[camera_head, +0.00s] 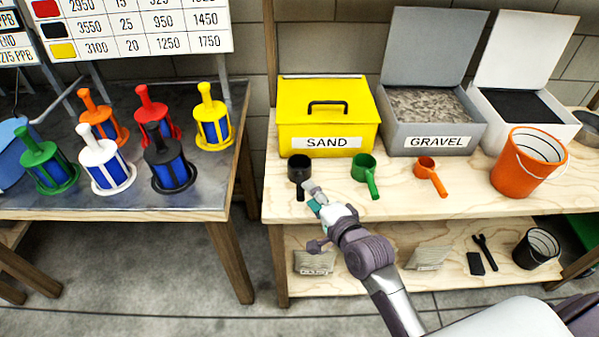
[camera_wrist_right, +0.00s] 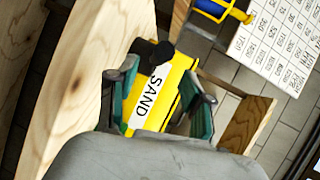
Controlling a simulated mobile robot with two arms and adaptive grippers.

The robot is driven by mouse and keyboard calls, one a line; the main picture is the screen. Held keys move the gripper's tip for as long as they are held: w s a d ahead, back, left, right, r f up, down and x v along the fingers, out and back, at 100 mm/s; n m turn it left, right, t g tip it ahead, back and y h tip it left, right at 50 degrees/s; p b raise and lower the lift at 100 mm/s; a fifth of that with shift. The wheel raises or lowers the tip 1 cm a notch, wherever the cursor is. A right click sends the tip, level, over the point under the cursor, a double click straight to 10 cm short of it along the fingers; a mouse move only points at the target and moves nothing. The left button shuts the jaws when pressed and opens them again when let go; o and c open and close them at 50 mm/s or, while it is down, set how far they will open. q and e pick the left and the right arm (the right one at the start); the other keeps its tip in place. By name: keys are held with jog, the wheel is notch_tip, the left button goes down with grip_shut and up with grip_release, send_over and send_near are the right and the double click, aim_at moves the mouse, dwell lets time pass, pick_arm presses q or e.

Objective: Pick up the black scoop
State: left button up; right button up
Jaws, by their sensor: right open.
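The black scoop (camera_head: 299,169) stands on the upper wooden shelf in front of the yellow SAND box (camera_head: 328,134). Its handle points toward the front edge. My right gripper (camera_head: 311,191) is close beside the handle, on its right in the head view; I cannot tell whether it touches. In the wrist view, my right gripper (camera_wrist_right: 162,76) is open, and the black scoop (camera_wrist_right: 152,51) shows dark beyond the fingertips, in front of the SAND label. My left gripper is not in view.
A green scoop (camera_head: 364,172) and an orange scoop (camera_head: 430,174) stand to the right. Beyond are the grey GRAVEL box (camera_head: 397,133), a white open box (camera_head: 552,124) and an orange bucket (camera_head: 519,172). A metal table (camera_head: 211,181) with several coloured filters stands left.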

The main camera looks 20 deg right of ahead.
aim_at(300, 183)
jog(key=shift+f+x, duration=0.2)
jog(key=shift+x, duration=2.95)
jog(key=shift+a, duration=0.1)
jog(key=shift+s, duration=0.1)
jog(key=shift+c, duration=0.4)
jog(key=shift+r, duration=0.1)
grip_shut()
